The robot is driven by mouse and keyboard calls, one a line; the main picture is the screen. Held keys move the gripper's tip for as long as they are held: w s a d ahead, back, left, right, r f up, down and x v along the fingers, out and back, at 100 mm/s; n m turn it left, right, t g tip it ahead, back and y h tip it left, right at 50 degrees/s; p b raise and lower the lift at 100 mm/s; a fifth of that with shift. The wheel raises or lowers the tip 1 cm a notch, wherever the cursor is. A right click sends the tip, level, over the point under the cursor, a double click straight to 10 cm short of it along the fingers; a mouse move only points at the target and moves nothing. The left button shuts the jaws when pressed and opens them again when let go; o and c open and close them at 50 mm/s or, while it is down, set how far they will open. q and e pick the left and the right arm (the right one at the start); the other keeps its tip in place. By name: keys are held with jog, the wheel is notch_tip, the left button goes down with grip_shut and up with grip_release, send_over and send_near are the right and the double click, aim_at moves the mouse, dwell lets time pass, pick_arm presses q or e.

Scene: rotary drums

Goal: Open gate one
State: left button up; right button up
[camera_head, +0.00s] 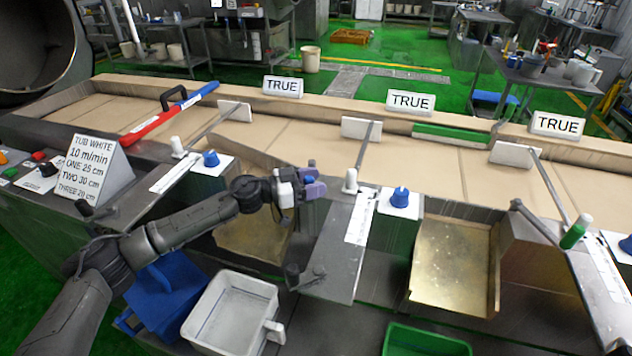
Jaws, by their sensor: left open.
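Three gates stand along the tan conveyor trough (300,135), each a bar with a white end plate: left (235,111), middle (361,128) and right (512,153). No number shows on them, so I cannot tell which is gate one. My right gripper is out of view.
Blue knobs on white blocks stand beside the left (210,158) and middle (400,197) gates. A sign (93,170) lists ONE 25 cm, TWO 30 cm, THREE 20 cm. TRUE cards (410,102) line the far rim. A white tub (231,312) and green tub (425,342) sit in front.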

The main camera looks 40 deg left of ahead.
pick_arm(q)
jog(key=shift+w+d, duration=0.2)
jog(key=shift+w, duration=0.1)
jog(key=shift+c, duration=0.5)
grip_shut()
